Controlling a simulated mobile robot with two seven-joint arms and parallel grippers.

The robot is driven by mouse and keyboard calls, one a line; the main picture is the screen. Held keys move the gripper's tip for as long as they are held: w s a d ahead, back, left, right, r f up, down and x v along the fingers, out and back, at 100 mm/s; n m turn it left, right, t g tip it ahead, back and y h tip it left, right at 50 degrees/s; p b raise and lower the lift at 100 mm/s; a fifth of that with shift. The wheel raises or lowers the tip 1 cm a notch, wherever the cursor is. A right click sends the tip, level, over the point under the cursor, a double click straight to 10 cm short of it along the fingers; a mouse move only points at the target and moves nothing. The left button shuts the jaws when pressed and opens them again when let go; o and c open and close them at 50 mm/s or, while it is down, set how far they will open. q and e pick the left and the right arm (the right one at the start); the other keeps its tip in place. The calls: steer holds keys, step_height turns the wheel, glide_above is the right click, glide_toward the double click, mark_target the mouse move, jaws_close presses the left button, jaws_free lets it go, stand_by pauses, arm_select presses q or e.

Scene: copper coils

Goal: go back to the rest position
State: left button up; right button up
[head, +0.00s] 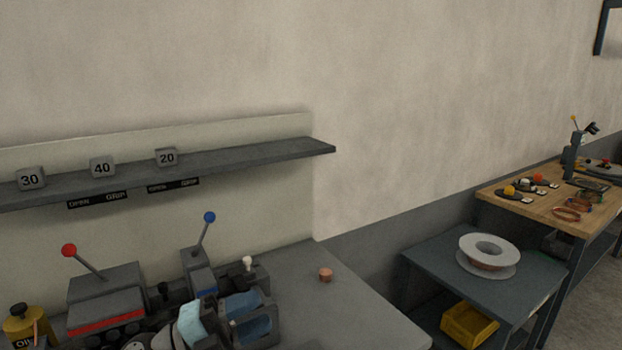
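What seems to be my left gripper (218,322) is low in the head view, left of centre, among grey and blue parts in front of the bench machine. It overlaps those parts, so I cannot tell whether its fingers are apart or holding anything. My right gripper is not in view. The grey machine (105,285) has a red-ball lever (69,250) and a blue-ball lever (209,217). A small copper coil (326,274) sits on the bare bench top (345,310), right of the machine and apart from the gripper.
A wall shelf (250,157) holds blocks marked 30, 40 and 20 above the machine. A yellow oil can (25,327) stands at lower left. To the right are a side table (425,260) with a white spool (490,252), a yellow bin (468,325) and a wooden workbench (500,195).

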arm_select(q)
steer(key=s+a+f+n+t+y, duration=0.1)
steer(key=a+f+n+t+y, duration=0.5)
steer(key=n+y, duration=0.45)
steer(key=s+a+f+n+t+y, duration=0.1)
steer(key=a+f+n+t+y, duration=0.35)
steer(key=a+n+y, duration=0.65)
steer(key=s+f+n+g+h, duration=0.1)
steer(key=s+f+n+g, duration=0.2)
steer(key=s+f+g, duration=0.65)
steer(key=s+f+n+g+h, duration=0.1)
steer(key=s+f+n+g, duration=0.4)
steer(key=s, duration=0.7)
steer(key=w+d+f+m+t+h+p, duration=0.2)
steer(key=w+d+f+t+p, duration=0.2)
steer(key=p, duration=0.6)
steer(key=w+d+t, duration=0.2)
steer(key=t, duration=0.1)
steer(key=shift+f+t+h, duration=0.3)
steer(key=shift+t+h, duration=0.05)
steer(key=shift+t, duration=0.05)
steer(key=shift+m, duration=0.25)
